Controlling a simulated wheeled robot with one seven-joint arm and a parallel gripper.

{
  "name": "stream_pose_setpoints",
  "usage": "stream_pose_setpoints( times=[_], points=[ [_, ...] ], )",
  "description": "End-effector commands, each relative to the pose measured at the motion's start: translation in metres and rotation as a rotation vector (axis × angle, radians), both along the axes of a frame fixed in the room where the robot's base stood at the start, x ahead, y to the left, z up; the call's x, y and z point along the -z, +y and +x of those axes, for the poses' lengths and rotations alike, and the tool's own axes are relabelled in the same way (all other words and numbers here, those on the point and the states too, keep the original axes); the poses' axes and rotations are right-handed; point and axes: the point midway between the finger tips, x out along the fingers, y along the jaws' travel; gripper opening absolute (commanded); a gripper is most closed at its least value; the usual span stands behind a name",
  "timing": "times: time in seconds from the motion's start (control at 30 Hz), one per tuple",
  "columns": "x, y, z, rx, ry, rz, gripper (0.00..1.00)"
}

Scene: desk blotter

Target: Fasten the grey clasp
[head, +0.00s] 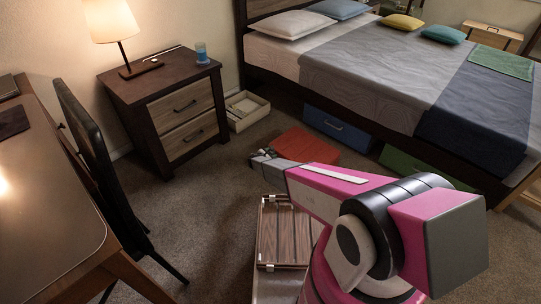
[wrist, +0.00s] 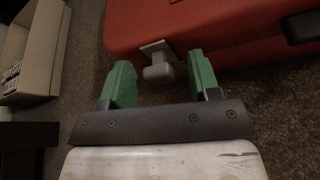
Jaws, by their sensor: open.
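The red case (head: 318,147) lies on the carpet between the nightstand and the bed. It also fills the upper right of the wrist view (wrist: 235,30). The grey clasp (wrist: 158,66) sticks out from the case's near edge on a small plate, with a rounded knob. My gripper (wrist: 159,80) has green fingers spread apart, one on each side of the clasp, with visible gaps. In the head view, my gripper (head: 262,158) is at the case's left end, and I cannot make out the clasp there. Whether the clasp is fastened is unclear.
An open pale box (head: 246,110) stands by the nightstand (head: 165,105), left of the case. The bed with blue (head: 338,127) and green (head: 405,162) drawers is behind and right. A slatted wooden piece (head: 288,232) is below my arm. A chair (head: 90,150) stands left.

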Motion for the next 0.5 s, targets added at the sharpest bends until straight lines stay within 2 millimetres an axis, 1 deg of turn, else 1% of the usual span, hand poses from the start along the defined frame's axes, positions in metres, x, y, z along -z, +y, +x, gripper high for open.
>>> stream_pose_setpoints(
  times=[0.07, 0.1, 0.17, 0.2, 0.27, 0.4, 0.5],
  points=[
    [0.000, 0.000, 0.000, 0.000, 0.000, 0.000, 0.56],
    [0.000, 0.000, 0.000, 0.000, 0.000, 0.000, 0.53],
    [0.000, 0.000, 0.000, 0.000, 0.000, 0.000, 0.34],
    [0.000, 0.000, 0.000, 0.000, 0.000, 0.000, 0.21],
    [0.000, 0.000, 0.000, 0.000, 0.000, 0.000, 0.01],
    [0.002, 0.000, 0.000, 0.001, 0.000, 0.000, 0.00],
    [0.013, 0.001, 0.001, 0.001, 0.001, -0.001, 0.00]
  ],
)
